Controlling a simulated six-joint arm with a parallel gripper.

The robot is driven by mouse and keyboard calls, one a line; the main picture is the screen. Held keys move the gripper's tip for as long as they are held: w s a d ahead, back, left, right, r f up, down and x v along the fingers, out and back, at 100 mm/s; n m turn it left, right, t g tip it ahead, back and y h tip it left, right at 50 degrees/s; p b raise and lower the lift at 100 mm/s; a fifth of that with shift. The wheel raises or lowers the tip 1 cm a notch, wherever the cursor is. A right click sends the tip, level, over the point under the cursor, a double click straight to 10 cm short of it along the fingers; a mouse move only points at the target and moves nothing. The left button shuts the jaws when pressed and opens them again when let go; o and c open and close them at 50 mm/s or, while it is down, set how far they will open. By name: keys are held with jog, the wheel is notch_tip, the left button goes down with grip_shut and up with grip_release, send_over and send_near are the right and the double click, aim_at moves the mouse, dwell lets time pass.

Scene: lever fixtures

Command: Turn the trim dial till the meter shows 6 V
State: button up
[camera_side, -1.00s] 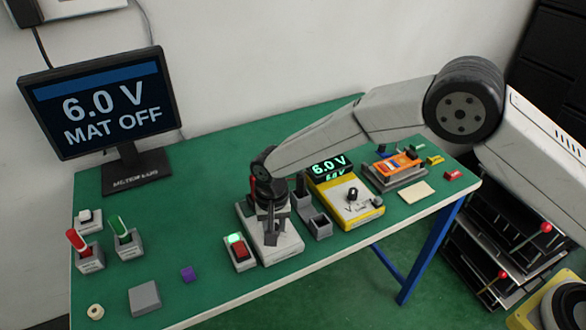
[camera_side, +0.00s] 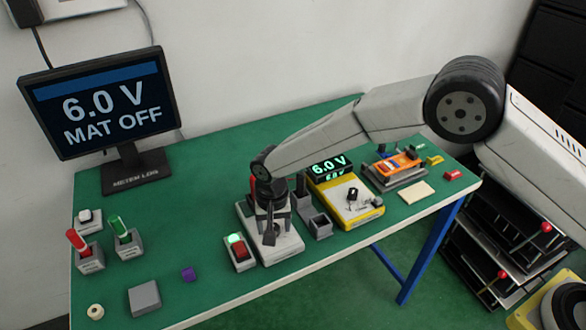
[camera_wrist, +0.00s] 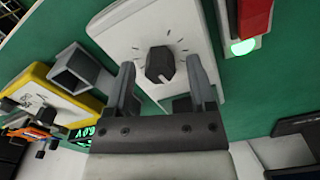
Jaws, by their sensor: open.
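The trim dial (camera_wrist: 158,62) is a dark knob with a pale pointer line on a light grey box (camera_wrist: 194,22) marked with ticks. My gripper (camera_wrist: 160,70) is open, with one finger on each side of the dial and a visible gap to it in the wrist view. In the side view my gripper (camera_side: 273,222) is low over the same grey box (camera_side: 285,247) and partly hides the dial. The yellow meter (camera_side: 368,212) shows 6.0 V on its green display (camera_side: 327,168). The monitor (camera_side: 100,105) reads 6.0 V and MAT OFF.
A red switch with a lit green lamp (camera_side: 236,239) stands close left of the grey box. Grey open holders (camera_side: 320,226) stand between it and the meter. An orange device (camera_side: 398,163) sits farther right. The green table (camera_side: 215,215) is clear behind the switch.

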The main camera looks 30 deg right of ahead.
aim_at(278, 224)
jog(key=shift+r, duration=3.85)
jog(key=shift+d+r, duration=0.2)
jog(key=shift+d, duration=0.25)
jog(key=s+d+r+n+t, duration=0.1)
jog(key=s+d+r, duration=0.15)
jog(key=d, duration=0.65)
jog(key=s+d+r+n, duration=0.15)
jog(key=s+d, duration=0.25)
jog(key=d, duration=0.5)
jog(key=s+d+n+t, duration=0.1)
jog(key=s+d, duration=0.8)
jog(key=s, duration=0.4)
jog(key=shift+d+r+t, duration=0.3)
jog(key=shift+r, duration=0.05)
